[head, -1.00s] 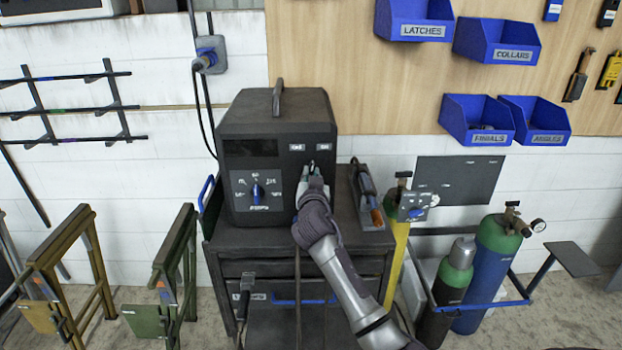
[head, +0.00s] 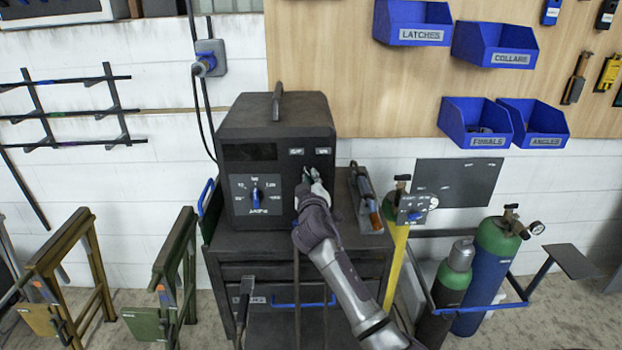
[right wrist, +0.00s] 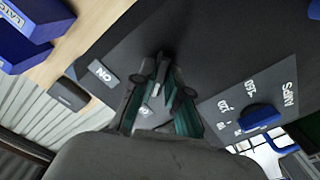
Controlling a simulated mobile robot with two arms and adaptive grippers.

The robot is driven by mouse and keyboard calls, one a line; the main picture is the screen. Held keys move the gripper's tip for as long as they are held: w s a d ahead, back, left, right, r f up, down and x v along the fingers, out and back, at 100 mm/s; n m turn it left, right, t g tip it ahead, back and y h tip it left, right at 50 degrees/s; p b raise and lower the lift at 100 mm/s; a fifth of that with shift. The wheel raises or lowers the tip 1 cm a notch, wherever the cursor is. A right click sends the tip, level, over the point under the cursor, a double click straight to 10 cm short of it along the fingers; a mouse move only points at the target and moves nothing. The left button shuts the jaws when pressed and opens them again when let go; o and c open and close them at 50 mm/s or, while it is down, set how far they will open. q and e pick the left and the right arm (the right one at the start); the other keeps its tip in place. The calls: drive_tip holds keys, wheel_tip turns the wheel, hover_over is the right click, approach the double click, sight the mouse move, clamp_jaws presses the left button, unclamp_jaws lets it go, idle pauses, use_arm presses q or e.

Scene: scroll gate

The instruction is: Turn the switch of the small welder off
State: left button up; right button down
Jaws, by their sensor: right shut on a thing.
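The small welder (head: 238,140) is a dark box with a top handle, standing on a dark cart. Its front has a dial with a blue knob (head: 256,194) at left and two small white labels at upper right, an off label (head: 296,151) and an on label (head: 322,151). My right gripper (head: 312,172) is at the front panel below these labels. In the right wrist view its fingers (right wrist: 165,75) are close together against the panel, beside the ON label (right wrist: 103,73). They are shut on the switch, which they mostly hide. My left gripper is out of view.
The cart (head: 345,255) holds a torch-like tool (head: 365,195) right of the welder. Gas cylinders (head: 485,265) stand farther right, with a yellow post (head: 396,265) nearer. Sawhorse-like stands (head: 85,260) are at left. Blue bins (head: 475,122) hang on the wall.

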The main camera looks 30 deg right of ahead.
drive_tip(key=shift+n, duration=0.5)
drive_tip(key=c, duration=1.2)
unclamp_jaws()
drive_tip(key=v, duration=1.2)
